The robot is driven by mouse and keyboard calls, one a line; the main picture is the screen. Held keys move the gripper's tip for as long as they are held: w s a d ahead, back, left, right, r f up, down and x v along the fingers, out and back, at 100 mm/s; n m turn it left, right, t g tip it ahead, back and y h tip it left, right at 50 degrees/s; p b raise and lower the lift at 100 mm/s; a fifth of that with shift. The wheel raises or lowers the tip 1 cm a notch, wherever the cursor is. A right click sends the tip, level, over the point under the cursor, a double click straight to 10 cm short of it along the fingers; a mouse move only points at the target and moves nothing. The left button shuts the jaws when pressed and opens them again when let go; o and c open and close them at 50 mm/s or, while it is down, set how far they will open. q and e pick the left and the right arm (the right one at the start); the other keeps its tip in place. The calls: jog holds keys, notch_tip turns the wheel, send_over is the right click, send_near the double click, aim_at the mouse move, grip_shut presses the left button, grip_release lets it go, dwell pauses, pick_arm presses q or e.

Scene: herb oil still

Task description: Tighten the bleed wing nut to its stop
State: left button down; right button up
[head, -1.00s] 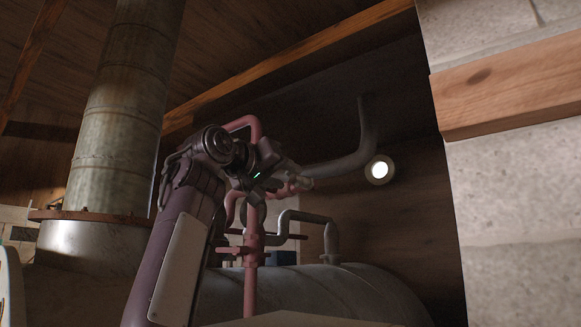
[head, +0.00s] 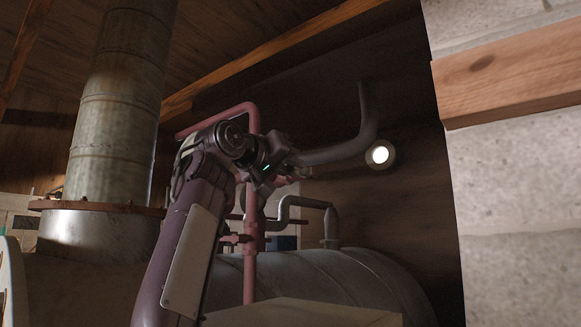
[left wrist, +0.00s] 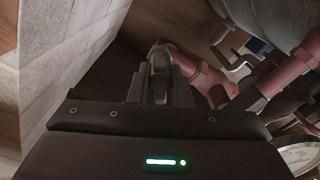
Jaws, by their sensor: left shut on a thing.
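My left gripper (head: 292,173) is up at the pipework above the tank, its fingers pointing right. In the left wrist view the two grey fingers (left wrist: 160,78) are close together, shut on a small metal part at their tips. This looks like the bleed wing nut (left wrist: 160,47), mostly hidden by the fingers. A pink-red pipe (left wrist: 204,80) runs right beside the fingers. In the head view the nut is too small and covered to make out. My right gripper is not in view.
A pink-red pipe (head: 250,270) stands behind my left arm. A grey bent pipe (head: 345,152) passes close by the gripper. The grey tank (head: 330,275) lies below. A pale block wall (head: 515,200) stands at right. A round gauge (left wrist: 301,157) shows at the wrist view's corner.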

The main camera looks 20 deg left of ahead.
pick_arm(q)
jog(key=m, duration=0.3)
jog(key=shift+f+m, duration=0.1)
jog(key=shift+m, duration=2.4)
jog(key=shift+d, duration=0.1)
jog(key=c, duration=1.6)
grip_release()
jog(key=shift+o, duration=1.4)
jog(key=shift+w, duration=0.1)
jog(key=shift+w+d, duration=0.1)
